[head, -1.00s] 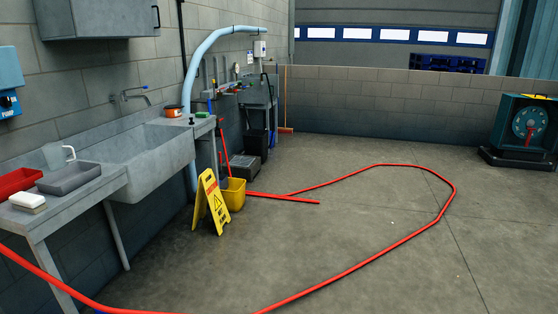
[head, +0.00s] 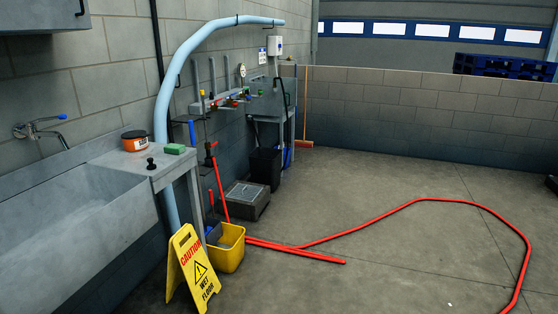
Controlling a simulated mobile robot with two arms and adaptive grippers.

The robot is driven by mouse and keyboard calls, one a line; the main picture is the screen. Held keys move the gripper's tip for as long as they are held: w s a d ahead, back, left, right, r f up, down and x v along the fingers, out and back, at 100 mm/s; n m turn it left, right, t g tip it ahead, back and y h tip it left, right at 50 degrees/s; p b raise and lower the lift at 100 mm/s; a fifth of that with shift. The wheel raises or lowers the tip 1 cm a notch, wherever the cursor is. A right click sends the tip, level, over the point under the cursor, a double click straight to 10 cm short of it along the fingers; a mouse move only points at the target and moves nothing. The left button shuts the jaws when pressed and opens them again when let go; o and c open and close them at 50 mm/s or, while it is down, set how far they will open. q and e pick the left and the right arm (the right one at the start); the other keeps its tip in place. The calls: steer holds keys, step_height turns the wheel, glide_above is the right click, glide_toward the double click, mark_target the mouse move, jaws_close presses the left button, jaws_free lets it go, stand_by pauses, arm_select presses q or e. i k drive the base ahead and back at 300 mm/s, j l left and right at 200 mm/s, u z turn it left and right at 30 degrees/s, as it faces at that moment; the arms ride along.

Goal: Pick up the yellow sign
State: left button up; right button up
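The yellow sign (head: 194,268) is an A-frame floor sign with "CAUTION WET FLOOR" and a warning triangle on it. It stands upright on the concrete floor at the lower left of the head view, in front of the sink counter. A yellow bucket (head: 231,249) stands just behind it to the right. Neither of my grippers shows in the head view.
A deep grey sink (head: 95,215) runs along the left wall, with an orange-and-black tub (head: 135,140) on its counter. A red hose (head: 420,201) loops over the floor at right. A grey box (head: 246,200) stands behind the bucket. The middle floor is mostly clear.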

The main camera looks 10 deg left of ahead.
mark_target(187, 260)
steer(key=i+u, duration=0.1)
steer(key=i, duration=0.8)
steer(key=i+l+u, duration=0.1)
steer(key=i, duration=0.8)
steer(key=i+l+u, duration=0.15)
steer(key=i+u, duration=0.3)
steer(key=i+l+u, duration=0.2)
steer(key=u, duration=0.2)
steer(key=i+l+u, duration=0.55)
steer(key=l+u, duration=0.35)
steer(key=j, duration=0.1)
